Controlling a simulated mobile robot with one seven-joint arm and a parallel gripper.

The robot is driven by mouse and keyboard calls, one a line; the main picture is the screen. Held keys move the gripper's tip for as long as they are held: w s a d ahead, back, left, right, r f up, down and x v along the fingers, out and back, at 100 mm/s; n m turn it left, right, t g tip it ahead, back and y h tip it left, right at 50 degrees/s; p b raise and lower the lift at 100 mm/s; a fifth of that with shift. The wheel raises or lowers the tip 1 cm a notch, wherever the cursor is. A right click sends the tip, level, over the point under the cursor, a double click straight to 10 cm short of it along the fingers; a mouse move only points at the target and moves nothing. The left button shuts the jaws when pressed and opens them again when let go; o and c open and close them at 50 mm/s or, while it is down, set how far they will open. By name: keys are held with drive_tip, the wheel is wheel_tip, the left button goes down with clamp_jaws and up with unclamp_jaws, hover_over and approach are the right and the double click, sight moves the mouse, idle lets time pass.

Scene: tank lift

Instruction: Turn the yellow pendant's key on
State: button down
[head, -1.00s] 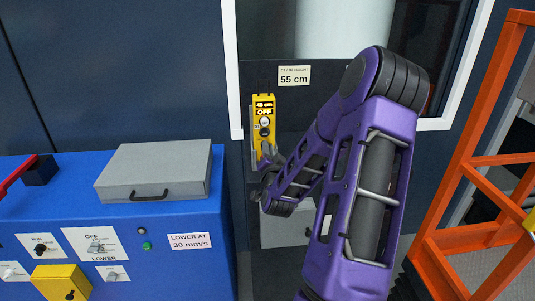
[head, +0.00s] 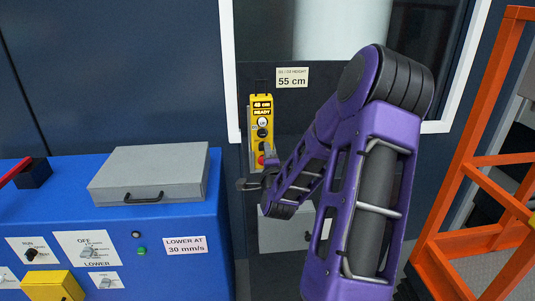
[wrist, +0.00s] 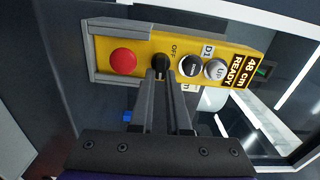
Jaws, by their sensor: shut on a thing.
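The yellow pendant (head: 254,118) hangs upright on the dark wall in the head view, and it also fills the top of the wrist view (wrist: 139,38). Its display (wrist: 234,71) reads "48 cm READY". In the wrist view it carries a red button (wrist: 123,62), a black key (wrist: 160,61) beside an "OFF" mark, a black button (wrist: 191,65) and a pale button (wrist: 216,69). My gripper (wrist: 162,78) is shut on the key; it also shows at the pendant's lower part in the head view (head: 266,160). The fingers partly hide the key and the marks below it.
A blue cabinet (head: 190,215) with a grey case (head: 150,165) on top stands at the left. An orange ladder frame (head: 475,160) stands at the right. A sign (head: 292,78) reading "55 cm" is above the pendant. A window is behind my arm.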

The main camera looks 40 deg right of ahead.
drive_tip(key=shift+m, duration=0.3)
idle(0.4)
drive_tip(key=c, duration=0.9)
unclamp_jaws()
drive_tip(key=shift+s+a, duration=0.1)
